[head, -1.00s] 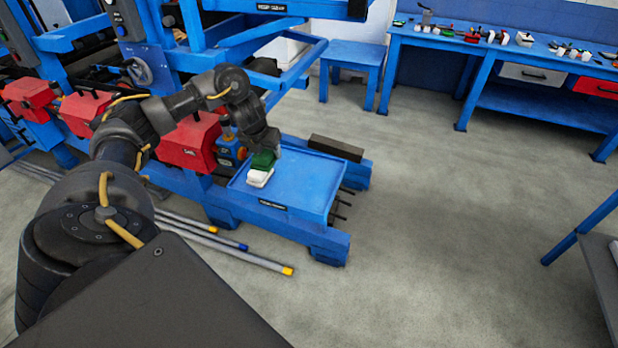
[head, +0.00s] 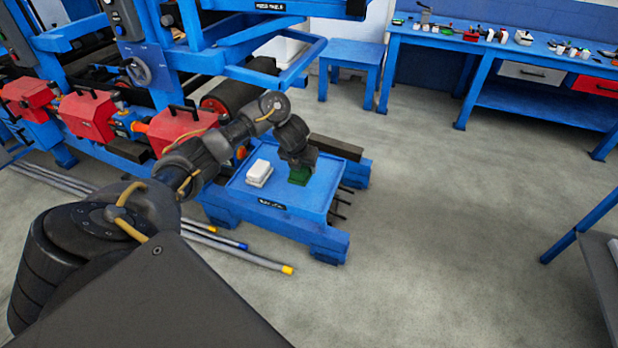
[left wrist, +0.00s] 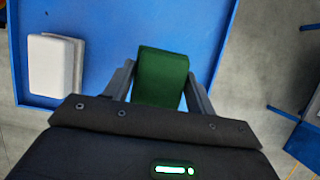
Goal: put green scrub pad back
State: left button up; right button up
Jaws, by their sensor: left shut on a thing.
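The green scrub pad (head: 299,177) is between the fingers of my left gripper (head: 298,170), over the right part of the blue tray (head: 262,194). In the left wrist view the pad (left wrist: 161,77) sits between both fingers of the left gripper (left wrist: 160,88), which is shut on it. I cannot tell whether the pad touches the tray. A stack of white pads (head: 259,172) lies on the tray to the left of the green pad; it also shows in the left wrist view (left wrist: 55,66). My right gripper is not in view.
The tray's raised rim runs around the pads. A dark block (head: 336,147) lies behind the tray. Red clamp units (head: 184,130) and a blue frame stand to the left. A blue workbench (head: 500,45) with small items is at the back right. The floor between is clear.

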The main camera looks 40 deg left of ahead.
aim_at(308, 185)
pick_arm(q)
jog(key=shift+w+d+f, duration=0.2)
jog(key=shift+d+f, duration=0.05)
jog(key=shift+f, duration=0.15)
jog(key=shift+w+d+f, duration=0.2)
jog(key=shift+f, duration=0.2)
jog(key=shift+w+d+f, duration=0.1)
jog(key=shift+f, duration=0.85)
jog(key=shift+w+d+f, duration=0.1)
jog(key=shift+f, duration=0.8)
jog(key=o, duration=1)
